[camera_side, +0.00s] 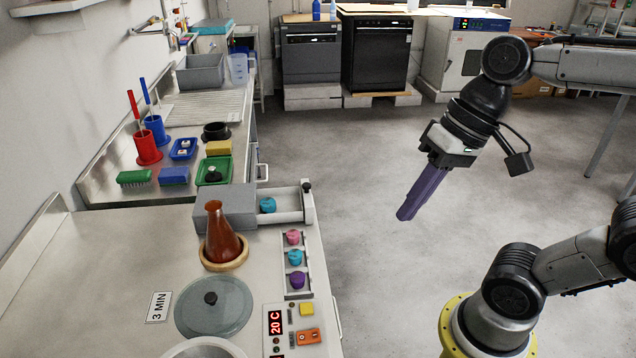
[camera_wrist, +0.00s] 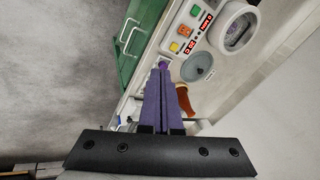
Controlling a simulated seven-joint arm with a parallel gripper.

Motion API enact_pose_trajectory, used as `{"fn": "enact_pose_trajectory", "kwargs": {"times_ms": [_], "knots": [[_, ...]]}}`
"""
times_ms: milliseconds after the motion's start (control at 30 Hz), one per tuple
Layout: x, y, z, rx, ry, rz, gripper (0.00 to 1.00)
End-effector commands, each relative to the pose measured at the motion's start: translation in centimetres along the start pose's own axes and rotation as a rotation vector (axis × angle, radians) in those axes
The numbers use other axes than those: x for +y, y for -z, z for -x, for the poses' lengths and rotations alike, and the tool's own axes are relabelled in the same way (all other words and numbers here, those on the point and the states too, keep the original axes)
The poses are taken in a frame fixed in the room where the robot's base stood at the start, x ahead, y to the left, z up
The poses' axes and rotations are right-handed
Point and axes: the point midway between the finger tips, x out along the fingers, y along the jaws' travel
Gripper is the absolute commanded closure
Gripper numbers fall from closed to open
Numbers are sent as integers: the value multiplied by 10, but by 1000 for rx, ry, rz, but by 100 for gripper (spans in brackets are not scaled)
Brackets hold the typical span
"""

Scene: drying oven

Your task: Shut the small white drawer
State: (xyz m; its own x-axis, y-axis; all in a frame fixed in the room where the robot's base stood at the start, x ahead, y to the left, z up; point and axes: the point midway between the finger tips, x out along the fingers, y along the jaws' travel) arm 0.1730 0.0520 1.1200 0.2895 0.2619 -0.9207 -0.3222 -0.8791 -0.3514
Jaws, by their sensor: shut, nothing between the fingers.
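The small white drawer (camera_side: 309,204) stands pulled out to the right from a grey box (camera_side: 226,207) on the bench in the side view. It has a dark knob (camera_side: 306,187) at its front end, and a blue-green rounded piece (camera_side: 268,205) lies inside. My gripper (camera_side: 405,214) has long purple fingers, shut and empty, pointing down and slightly left. It hangs over the floor to the right of the drawer, apart from it. In the wrist view the gripper (camera_wrist: 163,72) shows its fingers together; I cannot clearly make out the drawer there, and the fingers hide part of the bench.
A flask (camera_side: 222,240) with brown liquid stands in front of the grey box. A rack (camera_side: 298,290) of coloured rounded pieces lies along the bench edge, near a control panel (camera_side: 290,325). The space between my gripper and the drawer looks clear.

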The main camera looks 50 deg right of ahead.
Motion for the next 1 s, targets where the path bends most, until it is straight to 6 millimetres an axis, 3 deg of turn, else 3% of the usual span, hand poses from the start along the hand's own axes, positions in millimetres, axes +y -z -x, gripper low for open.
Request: {"fn": "enact_pose_trajectory", "kwargs": {"times_ms": [167,300,433,533,667,767,900,1000], "knots": [[-28,34,-3,-173,88,-282,100],[-40,76,-8,-311,173,-525,100],[-38,124,-16,-426,260,-740,100],[-26,162,-25,-503,333,-896,100],[5,211,-39,-589,440,-1090,100],[40,245,-52,-644,527,-1231,100],[104,281,-75,-698,653,-1414,100],[153,293,-94,-713,727,-1524,100]]}}
